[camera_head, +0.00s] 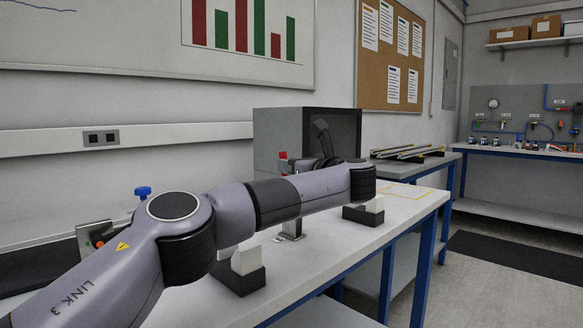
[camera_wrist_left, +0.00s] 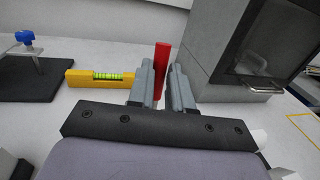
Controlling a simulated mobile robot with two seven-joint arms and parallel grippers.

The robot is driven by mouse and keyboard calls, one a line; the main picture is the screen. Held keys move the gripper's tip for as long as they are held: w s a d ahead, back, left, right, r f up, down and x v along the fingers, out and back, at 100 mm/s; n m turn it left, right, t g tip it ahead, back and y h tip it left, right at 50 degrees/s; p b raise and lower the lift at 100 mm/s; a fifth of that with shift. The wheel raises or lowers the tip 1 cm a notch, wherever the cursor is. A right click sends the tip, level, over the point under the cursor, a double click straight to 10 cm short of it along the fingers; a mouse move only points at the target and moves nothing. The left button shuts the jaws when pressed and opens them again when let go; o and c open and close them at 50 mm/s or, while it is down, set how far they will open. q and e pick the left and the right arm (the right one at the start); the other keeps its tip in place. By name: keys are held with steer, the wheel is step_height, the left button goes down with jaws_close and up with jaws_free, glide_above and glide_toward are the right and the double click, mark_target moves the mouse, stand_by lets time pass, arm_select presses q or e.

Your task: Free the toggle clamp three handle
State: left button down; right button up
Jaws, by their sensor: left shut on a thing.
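A red handle (camera_wrist_left: 161,68) stands upright between the fingers of my left gripper (camera_wrist_left: 163,80) in the left wrist view. The fingers are shut on it, one on each side. In the head view the red handle's top (camera_head: 283,155) shows just above my arm, beside the left gripper (camera_head: 289,166). My own arm hides the lower part of the handle and most of what it is fixed to. A small grey metal piece (camera_head: 291,230) shows below the arm; I cannot tell whether it belongs to the clamp. My right gripper is not in view.
A grey box (camera_head: 275,130) with a dark glazed front stands close to the gripper. A yellow spirit level (camera_wrist_left: 90,77) lies left of the fingers, near a blue knob (camera_wrist_left: 25,38) on a stand. White blocks in black holders (camera_head: 240,280) sit on the white bench (camera_head: 330,250).

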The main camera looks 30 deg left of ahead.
arm_select(q)
steer(key=shift+d+f, duration=0.55)
steer(key=shift+f, duration=0.2)
steer(key=c, duration=1.4)
jaws_free()
steer(key=shift+c, duration=0.2)
steer(key=o, duration=0.4)
steer(key=shift+s+d+r, duration=0.1)
steer(key=shift+s+r, duration=0.05)
steer(key=shift+r, duration=0.05)
steer(key=shift+a, duration=0.2)
steer(key=v, duration=0.7)
steer(key=shift+d, duration=0.1)
